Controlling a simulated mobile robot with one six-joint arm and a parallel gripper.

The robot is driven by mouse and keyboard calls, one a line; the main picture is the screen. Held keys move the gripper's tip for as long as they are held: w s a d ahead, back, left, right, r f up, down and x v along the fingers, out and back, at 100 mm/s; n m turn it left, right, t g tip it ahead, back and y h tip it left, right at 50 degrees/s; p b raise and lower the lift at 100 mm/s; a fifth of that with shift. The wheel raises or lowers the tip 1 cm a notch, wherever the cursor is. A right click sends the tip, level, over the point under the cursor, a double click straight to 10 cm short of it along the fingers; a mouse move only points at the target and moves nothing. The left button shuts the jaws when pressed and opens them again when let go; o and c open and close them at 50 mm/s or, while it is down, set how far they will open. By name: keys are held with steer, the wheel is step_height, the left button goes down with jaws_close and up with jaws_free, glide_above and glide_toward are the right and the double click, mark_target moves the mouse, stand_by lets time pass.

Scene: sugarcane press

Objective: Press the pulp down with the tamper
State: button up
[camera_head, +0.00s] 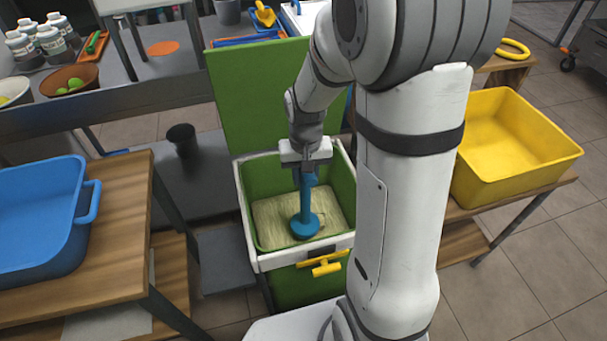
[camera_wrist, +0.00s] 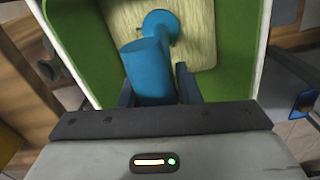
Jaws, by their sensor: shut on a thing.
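My gripper (camera_head: 306,170) is shut on the blue tamper (camera_head: 305,222), which hangs upright from it inside the open green box with a white rim (camera_head: 256,262). In the wrist view the tamper's thick blue handle (camera_wrist: 148,72) sits between my fingers (camera_wrist: 155,92). Its round foot is over the pale, fibrous pulp (camera_head: 270,220) that fills the bottom of the box. I cannot tell for sure whether the foot touches the pulp. The pulp also shows in the wrist view (camera_wrist: 203,45).
The box's green lid (camera_head: 250,90) stands open behind it. A yellow latch (camera_head: 326,265) is on its front. A blue tub (camera_head: 40,220) sits on the wooden table at left, and a yellow bin (camera_head: 510,150) stands at right. A dark cup (camera_head: 182,138) is left of the box.

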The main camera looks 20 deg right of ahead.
steer(key=shift+f+b, duration=0.6)
steer(key=shift+f, duration=0.35)
step_height(320, 180, up, 22)
steer(key=p, duration=1.7)
steer(key=shift+p, duration=0.3)
